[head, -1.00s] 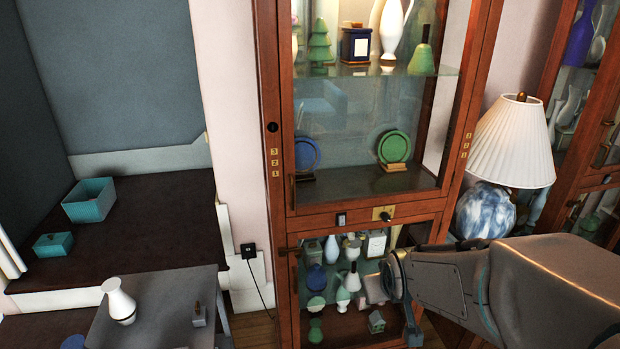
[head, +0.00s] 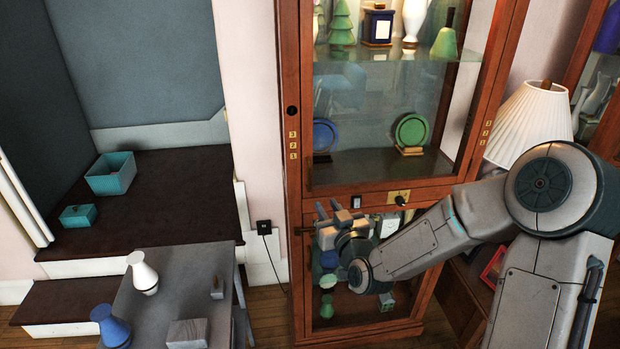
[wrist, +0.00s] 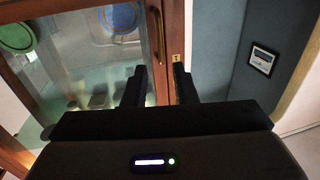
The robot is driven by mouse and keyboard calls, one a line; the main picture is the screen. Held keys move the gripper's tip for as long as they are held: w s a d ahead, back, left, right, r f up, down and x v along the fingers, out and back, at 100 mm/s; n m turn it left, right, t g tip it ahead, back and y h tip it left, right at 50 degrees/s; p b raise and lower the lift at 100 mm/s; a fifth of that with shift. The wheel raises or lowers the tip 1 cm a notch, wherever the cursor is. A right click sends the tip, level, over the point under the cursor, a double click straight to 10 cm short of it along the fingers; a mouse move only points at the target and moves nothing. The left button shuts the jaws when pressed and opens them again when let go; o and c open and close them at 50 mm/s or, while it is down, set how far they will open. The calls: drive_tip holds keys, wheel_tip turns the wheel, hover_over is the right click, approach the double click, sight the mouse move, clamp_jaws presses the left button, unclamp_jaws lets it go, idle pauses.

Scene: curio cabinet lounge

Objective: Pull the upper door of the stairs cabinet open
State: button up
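The stairs cabinet is a tall red-brown wooden case (head: 293,130) with glass doors. Its upper door (head: 350,190) looks shut; plates and ornaments show behind the glass. In the wrist view a vertical brass handle (wrist: 160,36) sits on the wooden door stile. My gripper (head: 328,208) is in front of the cabinet near the bottom left of the upper door. In the wrist view my gripper (wrist: 159,76) is open and empty. The handle shows beyond the fingertips, in line with the gap between them, and does not look touched.
The lower glass door (head: 320,325) is partly hidden by my arm. A grey table (head: 190,270) with vases stands at left, before dark steps (head: 170,190) holding teal boxes. A lamp (head: 530,125) stands to the right, partly behind my arm.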

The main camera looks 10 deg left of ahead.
sight(310, 180)
drive_tip(key=p+x, duration=0.3)
drive_tip(key=x, duration=1)
drive_tip(key=shift+w+a+f, duration=0.1)
drive_tip(key=shift+w+a, duration=0.1)
drive_tip(key=shift+w, duration=0.05)
clamp_jaws()
